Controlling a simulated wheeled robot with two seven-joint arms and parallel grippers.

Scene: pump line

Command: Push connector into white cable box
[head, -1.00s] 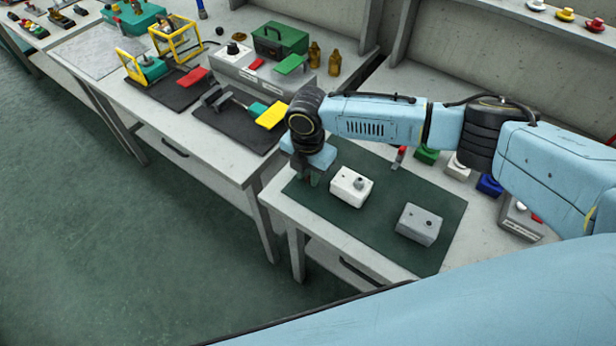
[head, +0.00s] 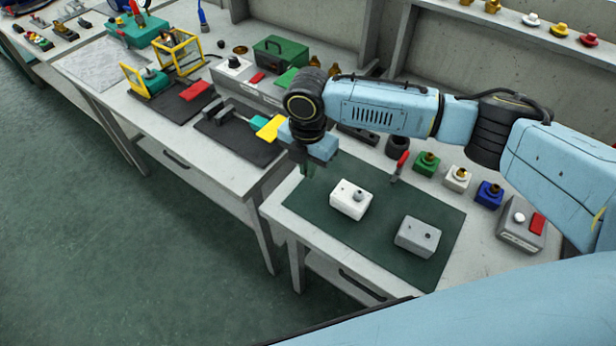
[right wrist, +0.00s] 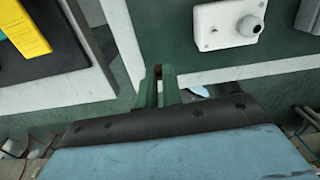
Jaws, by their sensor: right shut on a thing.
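The white cable box (head: 347,205) stands on the green mat, with a round grey fitting (head: 359,194) and a small dark hole on it. It also shows at the upper right of the right wrist view (right wrist: 215,27). My right gripper (head: 308,173) is above the mat's far left part, to the left of and beyond the box, apart from it. In the right wrist view its green fingers (right wrist: 158,76) are shut on a small brownish thing (right wrist: 158,71), perhaps the connector, mostly hidden between them. My left gripper is not in view.
A grey box (head: 413,240) stands on the green mat (head: 371,259) to the right. A red-handled tool (head: 401,163) and green, white and blue blocks stand behind. A second bench with a yellow piece (head: 270,128) is at the left. The mat's front left is clear.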

